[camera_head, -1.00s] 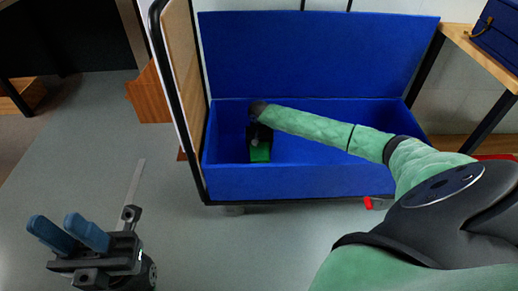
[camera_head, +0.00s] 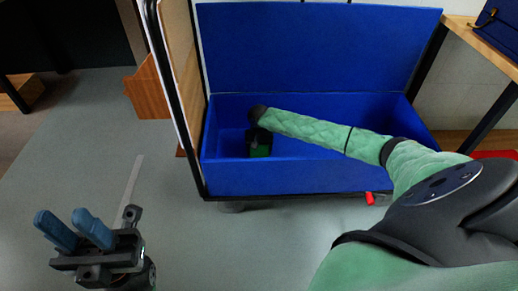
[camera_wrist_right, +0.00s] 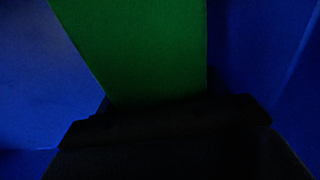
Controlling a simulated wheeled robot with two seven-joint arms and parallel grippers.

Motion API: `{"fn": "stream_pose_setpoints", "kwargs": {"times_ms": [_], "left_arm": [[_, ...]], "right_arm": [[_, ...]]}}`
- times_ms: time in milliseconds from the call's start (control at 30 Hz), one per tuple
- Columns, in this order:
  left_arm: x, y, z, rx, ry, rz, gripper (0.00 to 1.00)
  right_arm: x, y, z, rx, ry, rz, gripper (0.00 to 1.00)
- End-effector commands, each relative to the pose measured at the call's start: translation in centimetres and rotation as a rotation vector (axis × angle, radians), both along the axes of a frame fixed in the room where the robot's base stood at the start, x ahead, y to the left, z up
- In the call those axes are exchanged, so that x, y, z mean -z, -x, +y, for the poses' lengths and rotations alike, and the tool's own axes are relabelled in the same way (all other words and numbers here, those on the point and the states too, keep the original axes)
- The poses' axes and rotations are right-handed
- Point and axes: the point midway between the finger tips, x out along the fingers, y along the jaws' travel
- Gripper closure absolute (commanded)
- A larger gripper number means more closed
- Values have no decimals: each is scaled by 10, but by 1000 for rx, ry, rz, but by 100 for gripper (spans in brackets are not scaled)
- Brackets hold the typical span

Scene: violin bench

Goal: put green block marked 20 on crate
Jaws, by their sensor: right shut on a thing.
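The green block (camera_head: 260,152) is inside the open blue crate (camera_head: 300,180), near its left end. My right gripper (camera_head: 257,138) reaches down into the crate and is shut on the block. In the right wrist view the green block (camera_wrist_right: 140,45) stands out from the dark jaws (camera_wrist_right: 165,115), with blue on both sides. No number shows on the block. I cannot tell whether the block touches the crate floor. My left gripper (camera_head: 63,216) is open and empty at the lower left, its two blue fingers apart, away from the crate.
The crate's blue lid (camera_head: 315,48) stands raised behind it. A wooden panel with a dark rail (camera_head: 170,95) rises at the crate's left end. A wooden table (camera_head: 485,45) with a blue case is at the right. Grey floor (camera_head: 80,150) is clear at the left.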

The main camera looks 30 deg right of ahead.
Motion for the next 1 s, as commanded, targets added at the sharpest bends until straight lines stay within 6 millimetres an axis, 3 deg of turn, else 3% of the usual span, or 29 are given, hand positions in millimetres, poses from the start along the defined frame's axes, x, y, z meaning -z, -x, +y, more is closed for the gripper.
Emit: {"fn": "stream_pose_setpoints", "kwargs": {"times_ms": [1000], "left_arm": [[-9,0,0,2,-3,-1,70]], "right_arm": [[-1,0,0,0,0,0,50]]}}
